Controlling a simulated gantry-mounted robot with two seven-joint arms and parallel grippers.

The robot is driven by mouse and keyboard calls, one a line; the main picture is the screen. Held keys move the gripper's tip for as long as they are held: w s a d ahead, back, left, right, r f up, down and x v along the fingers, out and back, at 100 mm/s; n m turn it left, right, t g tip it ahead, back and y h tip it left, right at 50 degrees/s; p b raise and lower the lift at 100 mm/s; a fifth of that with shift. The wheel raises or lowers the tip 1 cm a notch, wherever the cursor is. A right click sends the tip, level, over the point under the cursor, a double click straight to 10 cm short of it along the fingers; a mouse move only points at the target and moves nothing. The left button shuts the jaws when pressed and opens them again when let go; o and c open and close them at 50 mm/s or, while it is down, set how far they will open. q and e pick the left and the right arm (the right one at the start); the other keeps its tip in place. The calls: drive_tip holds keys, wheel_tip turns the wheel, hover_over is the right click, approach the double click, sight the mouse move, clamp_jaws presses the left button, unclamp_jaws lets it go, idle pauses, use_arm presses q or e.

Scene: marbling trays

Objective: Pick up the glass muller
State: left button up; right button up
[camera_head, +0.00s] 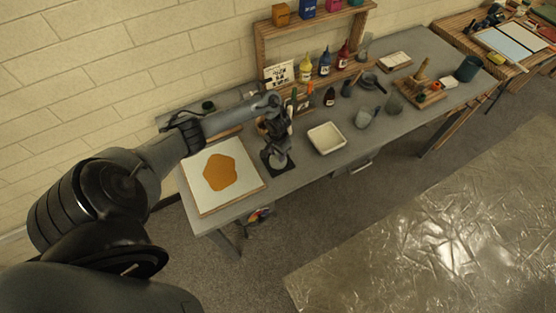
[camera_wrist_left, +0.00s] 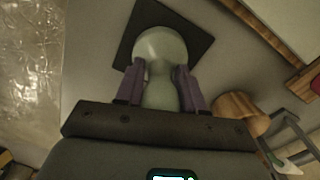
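The glass muller (camera_wrist_left: 160,48) is pale grey-green with a rounded end and a narrower part, and stands over a dark square pad (camera_wrist_left: 200,39). In the head view the muller (camera_head: 278,160) is small and partly covered by my left gripper (camera_head: 275,150). In the left wrist view the two purple fingers of the left gripper (camera_wrist_left: 159,80) lie against both sides of the muller, with no clear gap. Whether its base touches the pad is hard to tell. My right gripper is not in view.
A white board (camera_head: 195,181) with an orange patch lies left of the muller. A cream tray (camera_head: 326,139) stands to its right. Paint bottles, cups and a wooden rack (camera_head: 262,48) line the back. A wooden round thing (camera_wrist_left: 240,112) is near the gripper in the wrist view.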

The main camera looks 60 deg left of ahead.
use_arm(q)
clamp_jaws()
idle(1.1)
